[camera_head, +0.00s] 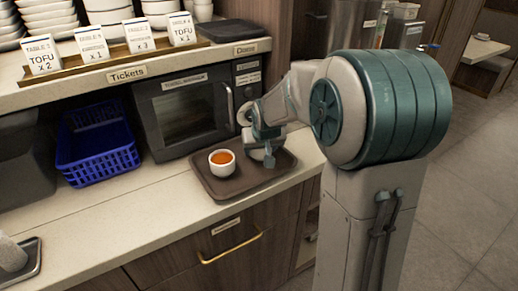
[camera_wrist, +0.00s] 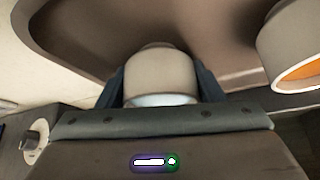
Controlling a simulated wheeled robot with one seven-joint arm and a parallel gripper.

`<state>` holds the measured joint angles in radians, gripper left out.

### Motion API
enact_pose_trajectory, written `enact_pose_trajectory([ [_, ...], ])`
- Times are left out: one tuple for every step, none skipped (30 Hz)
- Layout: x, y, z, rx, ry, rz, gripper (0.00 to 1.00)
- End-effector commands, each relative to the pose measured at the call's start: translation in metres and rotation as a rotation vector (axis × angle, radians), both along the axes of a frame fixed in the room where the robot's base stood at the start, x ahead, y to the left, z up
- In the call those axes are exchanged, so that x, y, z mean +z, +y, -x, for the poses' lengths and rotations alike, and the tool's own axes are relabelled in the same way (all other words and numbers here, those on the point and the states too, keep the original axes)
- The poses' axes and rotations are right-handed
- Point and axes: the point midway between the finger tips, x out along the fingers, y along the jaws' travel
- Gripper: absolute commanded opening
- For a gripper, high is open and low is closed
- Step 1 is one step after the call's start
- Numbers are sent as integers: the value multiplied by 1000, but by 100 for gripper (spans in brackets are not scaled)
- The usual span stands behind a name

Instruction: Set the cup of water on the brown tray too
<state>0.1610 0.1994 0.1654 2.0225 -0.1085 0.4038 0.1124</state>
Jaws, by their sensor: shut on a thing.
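The brown tray (camera_head: 223,192) lies on the counter in front of the microwave, and its surface fills the top of the wrist view (camera_wrist: 100,35). My gripper (camera_head: 265,153) is over the tray's right part. It is shut on the pale cup (camera_head: 257,154), with one finger on each side in the wrist view (camera_wrist: 160,88). The cup is partly hidden by the gripper in the head view. Its contents are not clearly visible. I cannot tell whether its base touches the tray. A white cup of orange liquid (camera_head: 222,163) stands on the tray, left of the held cup.
The microwave (camera_head: 187,107) stands close behind the tray. A blue basket (camera_head: 96,150) is to the left on the counter. A shelf with ticket cards (camera_head: 92,46) is above. The counter (camera_head: 120,215) left of the tray is clear.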

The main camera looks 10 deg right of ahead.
Motion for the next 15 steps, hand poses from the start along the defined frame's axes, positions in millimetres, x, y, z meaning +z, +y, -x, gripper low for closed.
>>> enact_pose_trajectory([
  [1, 0, 0, 1, -3, 1, 32],
  [2, 0, 0, 1, -3, 1, 32],
  [2, 0, 0, 1, -3, 1, 32],
  [2, 1, 0, 1, -3, 1, 32],
  [2, 1, 0, 1, -3, 1, 32],
  [1, 1, 0, 1, -2, 1, 32],
  [-1, 1, 0, 1, -2, 1, 32],
  [-2, 1, 0, 1, -2, 1, 32],
  [-3, 1, 0, 1, -2, 0, 32],
  [-2, 1, 0, 1, -1, 1, 69],
  [-2, 1, 0, 1, -1, 1, 77],
  [-2, 1, 0, 1, -1, 1, 83],
  [-2, 1, 0, 1, -1, 1, 83],
  [-2, 1, 0, 1, -1, 0, 83],
  [-2, 1, 0, 1, -1, 0, 83],
])
